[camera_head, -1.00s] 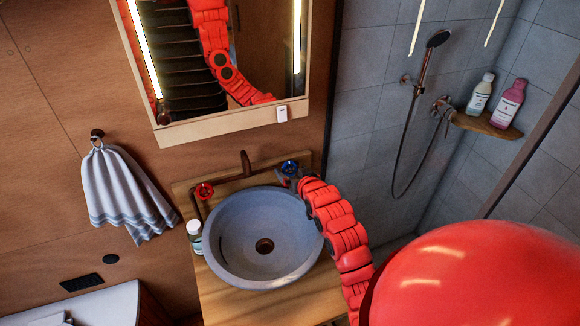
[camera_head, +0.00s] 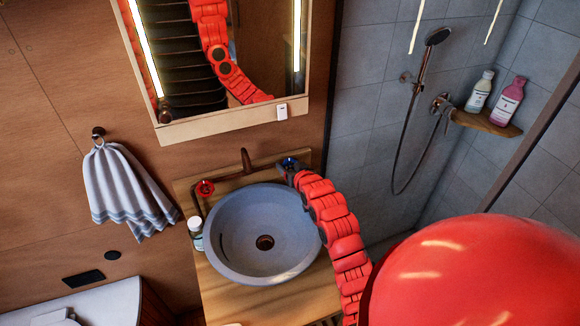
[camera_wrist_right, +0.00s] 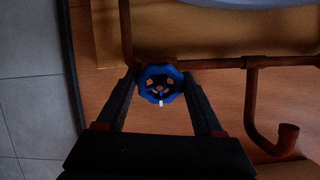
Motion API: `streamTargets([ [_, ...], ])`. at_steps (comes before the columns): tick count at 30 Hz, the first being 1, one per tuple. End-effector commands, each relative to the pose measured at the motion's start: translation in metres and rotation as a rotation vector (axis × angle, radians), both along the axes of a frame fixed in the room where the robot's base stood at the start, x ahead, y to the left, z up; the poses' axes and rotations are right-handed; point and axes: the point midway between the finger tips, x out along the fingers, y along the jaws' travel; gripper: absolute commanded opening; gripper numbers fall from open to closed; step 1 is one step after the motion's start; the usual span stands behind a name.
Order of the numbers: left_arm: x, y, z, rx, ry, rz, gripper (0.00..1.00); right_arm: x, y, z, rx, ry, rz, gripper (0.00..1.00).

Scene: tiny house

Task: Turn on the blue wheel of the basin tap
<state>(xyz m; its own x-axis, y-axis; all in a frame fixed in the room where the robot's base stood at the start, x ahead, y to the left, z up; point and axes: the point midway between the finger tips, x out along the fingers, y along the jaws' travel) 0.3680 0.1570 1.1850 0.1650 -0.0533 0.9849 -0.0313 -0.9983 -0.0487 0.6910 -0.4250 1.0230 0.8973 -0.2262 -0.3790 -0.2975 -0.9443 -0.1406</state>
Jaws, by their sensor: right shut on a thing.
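The blue wheel (camera_wrist_right: 160,84) of the basin tap sits between the two fingers of my right gripper (camera_wrist_right: 160,88) in the right wrist view, and the fingers touch its sides. In the head view the blue wheel (camera_head: 289,163) shows only in part behind my right gripper (camera_head: 287,168), at the right of the tap. The brown spout (camera_head: 246,161) stands at the middle of the pipe. The red wheel (camera_head: 205,188) is at the left. The round grey basin (camera_head: 230,255) is in front of the tap. My left gripper is out of view.
A small white bottle (camera_head: 196,234) stands left of the basin on the wooden counter (camera_head: 290,305). The mirror (camera_head: 180,60) hangs above the tap. A striped towel (camera_head: 120,190) hangs at the left. The shower wall (camera_head: 370,120) is at the right.

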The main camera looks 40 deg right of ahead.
Motion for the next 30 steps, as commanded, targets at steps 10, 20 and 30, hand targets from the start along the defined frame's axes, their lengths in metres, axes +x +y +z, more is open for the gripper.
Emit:
streamTargets([
  [10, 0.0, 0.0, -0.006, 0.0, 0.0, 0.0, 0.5, 0.0, 0.0, -0.001, -0.016, 0.001, 0.007, 0.13],
  [20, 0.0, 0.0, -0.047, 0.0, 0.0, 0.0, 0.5, 0.001, -0.001, -0.006, -0.162, 0.033, 0.079, 0.14],
  [30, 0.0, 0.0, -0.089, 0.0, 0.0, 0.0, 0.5, 0.0, -0.001, -0.004, -0.392, 0.089, 0.193, 0.14],
])
